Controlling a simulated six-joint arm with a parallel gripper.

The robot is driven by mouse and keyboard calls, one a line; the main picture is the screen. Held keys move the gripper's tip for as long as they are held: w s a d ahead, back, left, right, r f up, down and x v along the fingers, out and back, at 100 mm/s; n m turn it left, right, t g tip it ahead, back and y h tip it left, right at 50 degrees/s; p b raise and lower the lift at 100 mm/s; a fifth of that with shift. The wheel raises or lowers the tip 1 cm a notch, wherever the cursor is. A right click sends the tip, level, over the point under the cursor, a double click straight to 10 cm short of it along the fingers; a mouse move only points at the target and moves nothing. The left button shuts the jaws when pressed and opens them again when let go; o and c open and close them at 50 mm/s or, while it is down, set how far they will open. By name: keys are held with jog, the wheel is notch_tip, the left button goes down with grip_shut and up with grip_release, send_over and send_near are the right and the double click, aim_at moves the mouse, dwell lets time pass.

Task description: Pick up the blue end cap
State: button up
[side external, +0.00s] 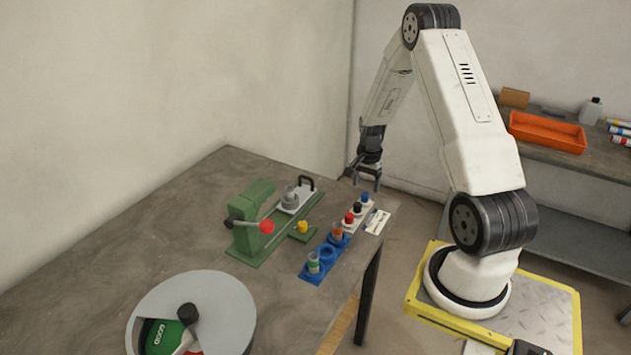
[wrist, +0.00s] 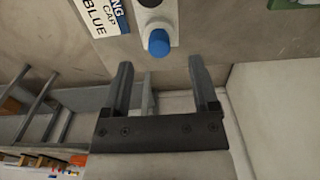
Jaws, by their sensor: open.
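The blue end cap (side external: 365,197) stands at the far end of a white strip holder (side external: 346,229), in line with a black cap (side external: 357,207) and a red cap (side external: 349,217). In the wrist view the blue end cap (wrist: 158,43) shows as a rounded blue top, just beyond the fingertips and roughly midway between them. My gripper (side external: 362,178) is open and empty, above the far end of the strip. Its two fingers show apart in the wrist view (wrist: 160,66), with nothing between them.
A printed label card (side external: 377,221) lies beside the strip. A blue holder (side external: 312,276) with ringed vials is nearer the camera. A green clamp fixture (side external: 250,205) with a red knob stands left. The table's edge runs close to the strip.

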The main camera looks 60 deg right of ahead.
aim_at(365, 194)
jog(key=shift+f, duration=1.75)
jog(key=shift+c, duration=0.2)
grip_shut()
